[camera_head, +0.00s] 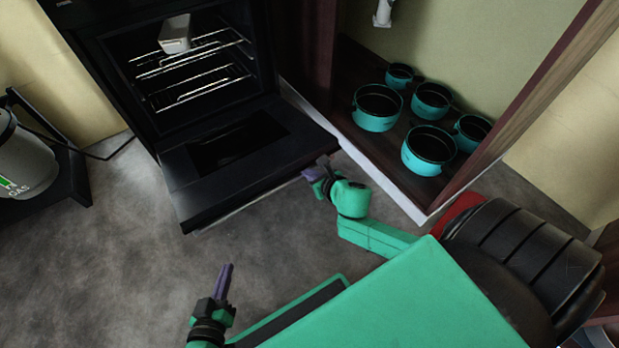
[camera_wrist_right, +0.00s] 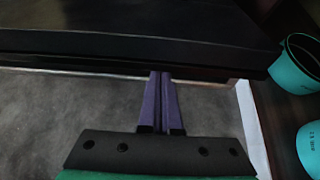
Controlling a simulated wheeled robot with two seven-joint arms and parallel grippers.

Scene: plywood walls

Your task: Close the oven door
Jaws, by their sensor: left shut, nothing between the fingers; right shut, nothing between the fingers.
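The black oven (camera_head: 180,60) stands at the upper left of the head view with its cavity exposed. Its door (camera_head: 235,160) is folded down and open, reaching out over the floor. My right gripper (camera_head: 311,174) is shut and empty at the door's outer edge, near its right corner. In the right wrist view the shut purple fingers (camera_wrist_right: 161,80) reach the lower edge of the door (camera_wrist_right: 130,45); whether they touch it I cannot tell. My left gripper (camera_head: 226,268) is shut and empty above the floor, in front of the door and apart from it.
Wire racks and a light-coloured pan (camera_head: 175,34) are inside the oven. Several teal pots (camera_head: 428,149) stand in an open cabinet to the right, behind a white edge (camera_head: 385,185). A gas cylinder (camera_head: 25,163) is at the left. The grey floor (camera_head: 110,260) in front is clear.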

